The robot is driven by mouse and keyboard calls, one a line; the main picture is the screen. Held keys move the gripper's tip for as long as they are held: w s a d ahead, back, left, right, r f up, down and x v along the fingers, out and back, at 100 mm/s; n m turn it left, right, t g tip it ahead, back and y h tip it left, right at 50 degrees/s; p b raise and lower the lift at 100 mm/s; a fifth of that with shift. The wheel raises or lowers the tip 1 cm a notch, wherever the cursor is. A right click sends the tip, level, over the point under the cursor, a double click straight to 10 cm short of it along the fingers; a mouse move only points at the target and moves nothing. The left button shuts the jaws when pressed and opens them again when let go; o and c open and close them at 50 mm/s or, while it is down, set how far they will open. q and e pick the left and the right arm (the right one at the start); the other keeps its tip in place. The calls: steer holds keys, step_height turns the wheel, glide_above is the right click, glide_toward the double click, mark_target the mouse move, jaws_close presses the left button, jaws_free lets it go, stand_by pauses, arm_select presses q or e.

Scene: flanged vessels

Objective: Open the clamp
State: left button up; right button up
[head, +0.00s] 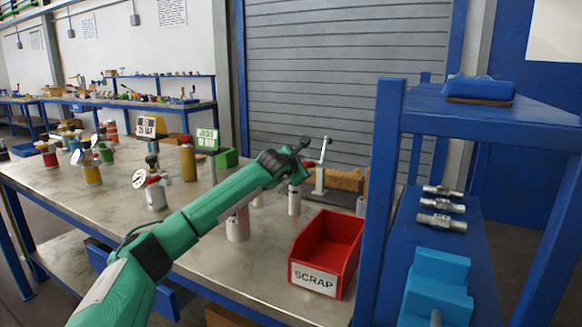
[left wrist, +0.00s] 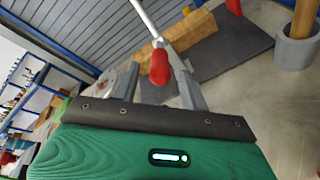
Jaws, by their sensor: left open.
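My left gripper (head: 307,154) is open just left of the lever. In the left wrist view the red grip appears between its fingers (left wrist: 159,84); I cannot tell whether they touch it. My right gripper is out of view.
A red SCRAP bin (head: 326,250) stands at the table's front right, near a blue shelf post (head: 380,210). White cylinders (head: 237,225) stand under and near my left arm. Gauged vessels (head: 155,192) and a yellow cylinder (head: 187,160) are farther left. A grey cup (left wrist: 296,53) holds a wooden rod.

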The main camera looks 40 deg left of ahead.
arm_select(q)
steer(key=v, duration=1)
steer(key=shift+s, duration=0.15)
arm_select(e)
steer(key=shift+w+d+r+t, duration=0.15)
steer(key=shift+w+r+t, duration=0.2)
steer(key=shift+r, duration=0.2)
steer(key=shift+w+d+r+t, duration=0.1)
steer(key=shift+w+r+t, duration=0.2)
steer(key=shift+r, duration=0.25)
